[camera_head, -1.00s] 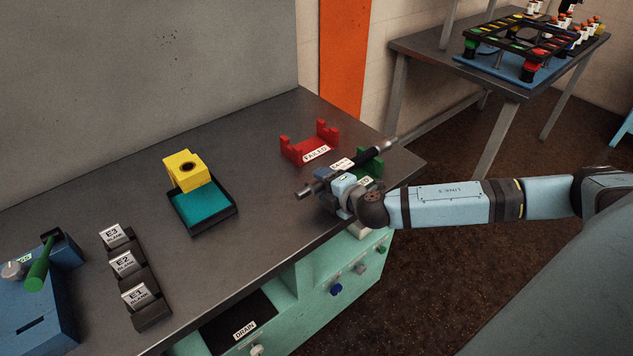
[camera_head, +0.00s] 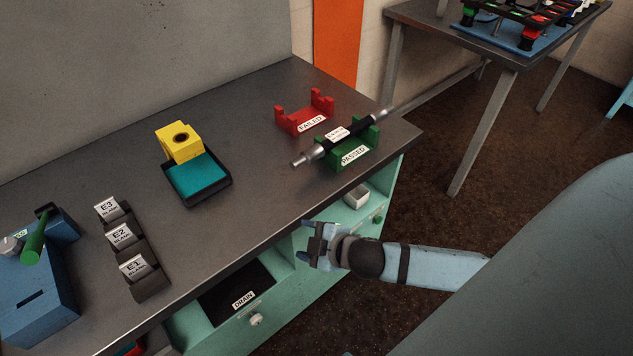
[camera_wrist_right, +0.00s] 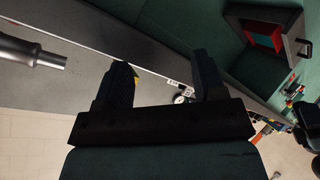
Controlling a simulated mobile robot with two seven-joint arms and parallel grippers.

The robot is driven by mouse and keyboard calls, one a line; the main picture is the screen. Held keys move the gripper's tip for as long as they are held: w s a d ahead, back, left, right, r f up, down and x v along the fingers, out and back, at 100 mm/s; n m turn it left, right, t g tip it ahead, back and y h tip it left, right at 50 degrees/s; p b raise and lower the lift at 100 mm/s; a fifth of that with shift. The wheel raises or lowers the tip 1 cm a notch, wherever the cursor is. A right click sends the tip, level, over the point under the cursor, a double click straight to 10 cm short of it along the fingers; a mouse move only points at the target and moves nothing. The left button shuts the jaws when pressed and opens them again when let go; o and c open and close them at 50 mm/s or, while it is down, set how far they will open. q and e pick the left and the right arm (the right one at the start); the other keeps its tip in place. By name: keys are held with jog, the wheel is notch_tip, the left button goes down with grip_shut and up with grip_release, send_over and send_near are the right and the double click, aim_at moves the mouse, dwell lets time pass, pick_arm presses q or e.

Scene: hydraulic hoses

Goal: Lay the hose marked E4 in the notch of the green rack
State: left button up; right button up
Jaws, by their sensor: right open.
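The black hose (camera_head: 353,134) with silver metal ends lies across the green rack (camera_head: 366,153), whose front label reads PASSED. The hose appears to rest in the notches of the rack; its white tag is too small to read surely. Its two ends stick out past the rack. My right gripper (camera_head: 311,244) is open and empty, below and in front of the rack, by the bench's front edge. In the right wrist view the two fingers (camera_wrist_right: 160,88) stand apart with nothing between them, and a metal hose end (camera_wrist_right: 32,52) shows at left. My left gripper is not in view.
A red rack (camera_head: 304,116) marked FAILED stands empty behind the green one. A yellow block (camera_head: 180,142) with a teal tray (camera_head: 197,177), several blank-labelled holders (camera_head: 132,253) and a blue fixture (camera_head: 38,285) stand further left. An open drain recess (camera_head: 232,296) is below the bench edge.

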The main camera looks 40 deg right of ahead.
jog(key=s+a+f+m, duration=0.5)
jog(key=s+f+m, duration=0.3)
jog(key=s+m, duration=0.1)
jog(key=shift+s+m+g, duration=0.3)
jog(key=shift+g, duration=0.1)
notch_tip(320, 180, up, 12)
jog(key=p, duration=1.3)
jog(key=shift+d+r, duration=0.15)
jog(key=shift+d, duration=0.2)
jog(key=shift+s, duration=0.1)
